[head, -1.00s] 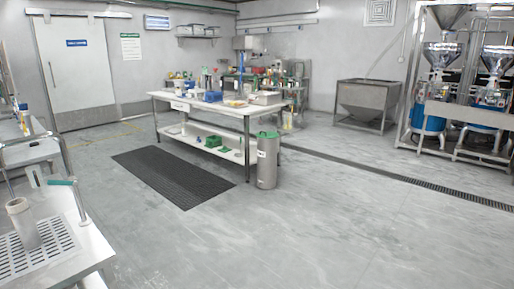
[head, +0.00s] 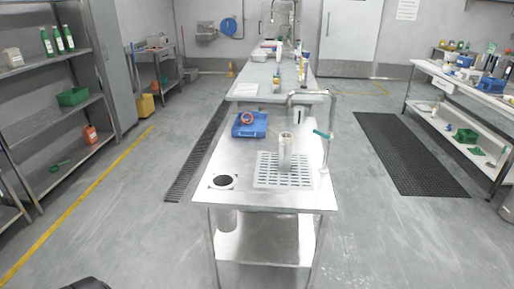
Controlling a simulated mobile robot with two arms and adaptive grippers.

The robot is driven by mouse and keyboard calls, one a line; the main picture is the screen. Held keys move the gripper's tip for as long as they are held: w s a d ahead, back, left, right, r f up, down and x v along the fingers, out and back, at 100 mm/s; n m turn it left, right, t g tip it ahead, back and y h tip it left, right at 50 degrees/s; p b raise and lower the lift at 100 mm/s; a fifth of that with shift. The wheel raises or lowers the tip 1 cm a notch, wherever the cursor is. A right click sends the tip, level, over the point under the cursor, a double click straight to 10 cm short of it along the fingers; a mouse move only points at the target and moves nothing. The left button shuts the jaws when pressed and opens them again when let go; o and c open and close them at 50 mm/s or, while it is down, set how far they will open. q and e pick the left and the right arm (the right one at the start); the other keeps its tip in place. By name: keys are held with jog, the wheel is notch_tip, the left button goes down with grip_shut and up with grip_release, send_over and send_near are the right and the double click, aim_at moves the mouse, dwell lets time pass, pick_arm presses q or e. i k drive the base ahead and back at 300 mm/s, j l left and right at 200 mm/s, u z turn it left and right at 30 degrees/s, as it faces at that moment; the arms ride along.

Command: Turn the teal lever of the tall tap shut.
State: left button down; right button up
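The tall tap (head: 330,112) stands at the right edge of a steel table in the head view. It is a metal pipe that rises and bends over to the left at the top. Its teal lever (head: 323,134) sticks out to the left from the upright pipe, roughly level. A tall pale cylinder (head: 285,152) stands on the slotted drain grate (head: 264,181), left of the tap. Whether water runs is too small to tell. Neither of my grippers is in view.
The steel table (head: 225,165) also bears a blue tray (head: 242,131) with an orange ring and has a round dark opening (head: 222,181). Shelves (head: 50,102) stand left. A black mat (head: 410,150) and white workbench (head: 470,90) lie right. Floor in front is clear.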

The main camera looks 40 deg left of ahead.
aim_at(323, 135)
jog(key=u, duration=1.05)
